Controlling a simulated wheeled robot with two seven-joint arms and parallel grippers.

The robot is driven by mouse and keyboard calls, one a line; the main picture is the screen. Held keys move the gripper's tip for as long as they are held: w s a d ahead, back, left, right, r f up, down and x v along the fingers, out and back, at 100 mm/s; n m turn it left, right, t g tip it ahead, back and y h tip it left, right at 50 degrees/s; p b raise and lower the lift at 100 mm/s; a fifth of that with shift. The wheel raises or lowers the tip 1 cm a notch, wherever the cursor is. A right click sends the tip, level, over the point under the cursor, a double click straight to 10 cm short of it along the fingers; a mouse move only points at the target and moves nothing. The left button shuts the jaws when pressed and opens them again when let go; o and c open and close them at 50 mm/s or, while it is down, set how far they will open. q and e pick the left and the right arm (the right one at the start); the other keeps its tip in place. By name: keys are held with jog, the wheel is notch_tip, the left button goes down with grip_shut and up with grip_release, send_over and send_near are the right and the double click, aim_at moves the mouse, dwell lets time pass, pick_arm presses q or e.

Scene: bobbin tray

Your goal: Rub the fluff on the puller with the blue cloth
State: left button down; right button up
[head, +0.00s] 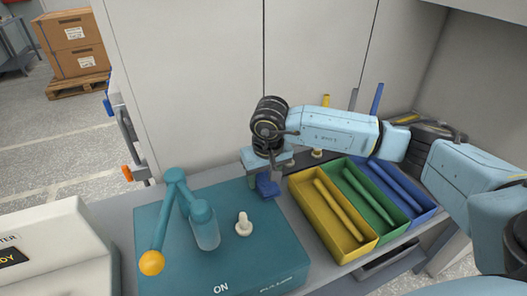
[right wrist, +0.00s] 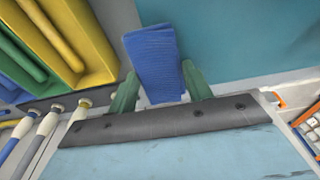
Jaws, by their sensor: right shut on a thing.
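The puller (head: 165,245) is a teal box on the bench with "ON" on its front part. A jointed teal arm with a yellow ball end stands on it. A small white peg-like piece (head: 243,224) stands on its top; I cannot make out any separate fluff. My right gripper (head: 268,172) is shut on the blue cloth (head: 267,188), over the puller's back right corner. In the right wrist view the folded cloth (right wrist: 155,62) sits between the green fingers, with the puller's teal top (right wrist: 240,40) beyond. My left gripper is out of view.
Yellow (head: 310,213), green (head: 373,224) and blue (head: 423,215) trays holding rods stand right of the puller. White-topped bobbins (right wrist: 52,110) are behind them. A white box (head: 50,245) stands at left. A pale wall closes off the back.

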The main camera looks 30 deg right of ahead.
notch_tip(320, 180, up, 3)
jog(key=shift+w+f, duration=0.1)
jog(key=shift+f, duration=0.1)
jog(key=shift+a+r+p, duration=0.1)
jog(key=shift+r+p, duration=1.65)
jog(key=shift+r, duration=1)
jog(key=shift+a, duration=0.1)
